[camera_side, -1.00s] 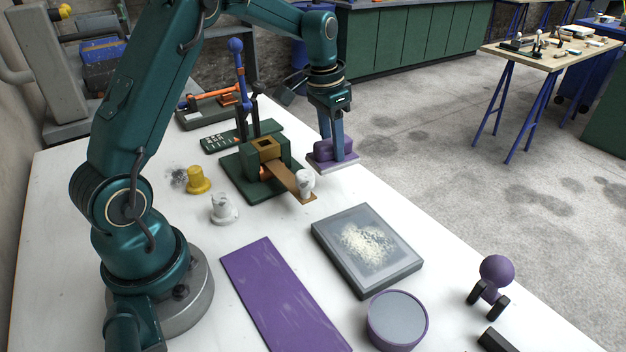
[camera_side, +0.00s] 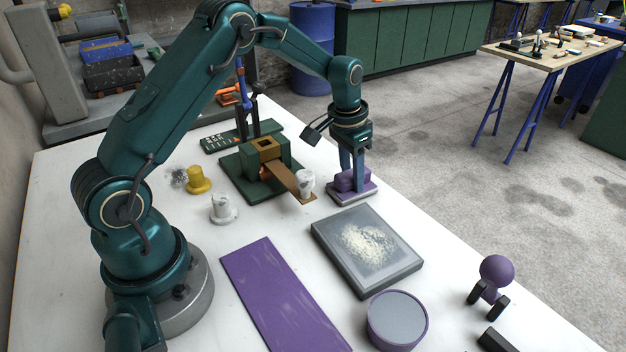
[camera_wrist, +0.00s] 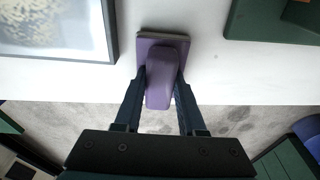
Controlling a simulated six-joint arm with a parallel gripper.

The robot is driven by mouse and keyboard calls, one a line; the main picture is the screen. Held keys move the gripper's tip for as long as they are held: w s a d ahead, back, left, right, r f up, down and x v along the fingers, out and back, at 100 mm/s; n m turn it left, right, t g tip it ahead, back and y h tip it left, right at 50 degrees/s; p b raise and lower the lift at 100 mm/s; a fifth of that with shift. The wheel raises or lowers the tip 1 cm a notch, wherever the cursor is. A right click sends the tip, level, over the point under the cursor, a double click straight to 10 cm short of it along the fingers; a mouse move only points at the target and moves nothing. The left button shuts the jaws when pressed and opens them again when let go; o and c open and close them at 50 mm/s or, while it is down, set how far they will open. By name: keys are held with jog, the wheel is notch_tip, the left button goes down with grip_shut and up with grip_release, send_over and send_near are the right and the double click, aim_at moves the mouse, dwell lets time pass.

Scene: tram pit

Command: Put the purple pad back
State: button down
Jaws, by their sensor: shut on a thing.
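The purple pad (camera_side: 352,190) has a purple grip block on top and a pale flat base. My gripper (camera_side: 352,172) is shut on its purple block, near the table's far right edge. In the wrist view the pad (camera_wrist: 163,62) sits between the two fingers of my gripper (camera_wrist: 160,92). The pad looks level and low over the white table; I cannot tell whether its base touches. A grey framed tray (camera_side: 320,268) with pale granules lies in front of it, apart from the pad. A flat purple board (camera_side: 285,300) lies further left.
A green press (camera_side: 240,175) with a brown strip and a white cup (camera_side: 306,182) stands left of the pad. A purple round tub (camera_side: 397,322) and a purple ball-topped tool (camera_side: 496,272) are at the front. The table's right edge is close to the pad.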

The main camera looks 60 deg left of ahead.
aim_at(349, 173)
jog(key=shift+f, duration=0.15)
jog(key=c, duration=0.5)
grip_release()
jog(key=r, duration=0.4)
jog(key=shift+s+r, duration=0.35)
jog(key=shift+r, duration=0.05)
jog(key=s+d+r+t, duration=0.2)
jog(key=s+d+r, duration=0.3)
jog(key=s+r, duration=0.5)
jog(key=s+d+n+t, duration=0.1)
jog(key=s+d, duration=0.1)
jog(key=s, duration=1)
jog(key=shift+d+f+t, duration=0.15)
jog(key=shift+f+t, duration=0.05)
jog(key=shift+t, duration=0.2)
